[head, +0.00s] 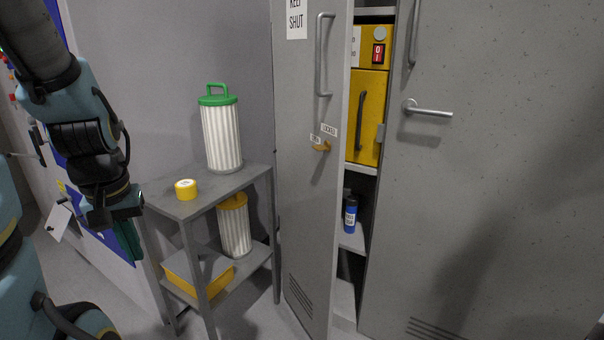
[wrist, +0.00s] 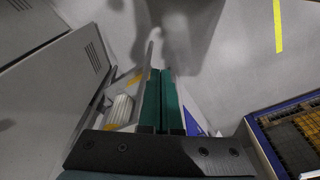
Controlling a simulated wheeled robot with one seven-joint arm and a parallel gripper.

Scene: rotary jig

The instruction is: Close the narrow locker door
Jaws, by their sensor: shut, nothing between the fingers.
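The narrow locker door (head: 305,210) is grey, with a "KEEP SHUT" sign, a long bar handle (head: 323,55), a yellow latch knob (head: 322,147) and vent slots low down. It stands ajar, and the locker's shelves show between it and the wide door (head: 490,170). My gripper (head: 132,245) is at the left in the head view, left of the small shelf stand and well apart from the narrow door. Its green fingers (wrist: 162,85) are together and empty in the wrist view. A grey panel with vent slots (wrist: 60,70) is at the left there.
A grey shelf stand (head: 228,182) stands between my gripper and the door. It bears a green-topped filter (head: 222,135), yellow tape (head: 186,189), a second filter (head: 234,228) and a yellow tray (head: 190,283). Inside the locker are a yellow box (head: 366,110) and a blue bottle (head: 350,215).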

